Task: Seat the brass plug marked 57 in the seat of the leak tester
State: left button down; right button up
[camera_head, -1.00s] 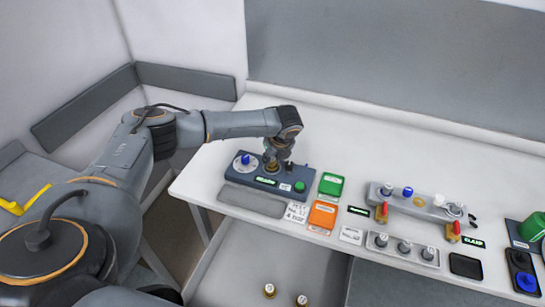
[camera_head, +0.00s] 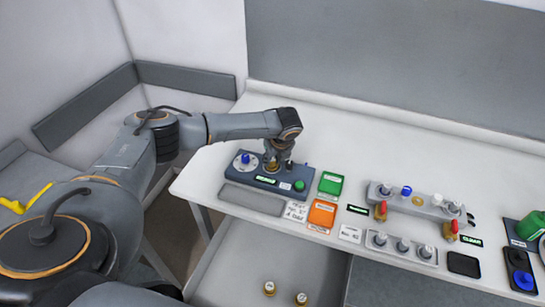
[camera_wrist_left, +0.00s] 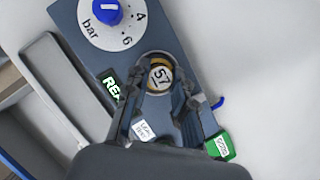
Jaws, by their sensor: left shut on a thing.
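The brass plug marked 57 (camera_wrist_left: 160,74) is upright at the round seat of the leak tester, its number facing the left wrist camera. A pale ring shows around it; I cannot tell how deep it sits. The leak tester (camera_head: 318,170) is a dark blue-grey box with a blue knob on a bar dial (camera_wrist_left: 106,12), a lit green display (camera_wrist_left: 112,88) and a green button (camera_head: 299,186). My left gripper (camera_head: 271,164) points down over the seat, and its fingers (camera_wrist_left: 160,88) are shut on the plug. My right gripper is not in view.
Green (camera_head: 331,183) and orange (camera_head: 322,213) trays lie right of the tester. A grey manifold (camera_head: 422,204) with red-handled parts stands further right. Two brass plugs (camera_head: 269,288) (camera_head: 301,298) are in the open space below the bench. The bench's back strip is clear.

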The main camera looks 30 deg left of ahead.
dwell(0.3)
pick_arm(q)
jog(key=c, duration=1)
grip_release()
jog(key=shift+c, duration=0.2)
jog(key=shift+o, duration=0.2)
jog(key=shift+o, duration=1.4)
jog(key=shift+r, duration=0.1)
jog(key=shift+r+p, duration=1.2)
jog(key=shift+p, duration=0.15)
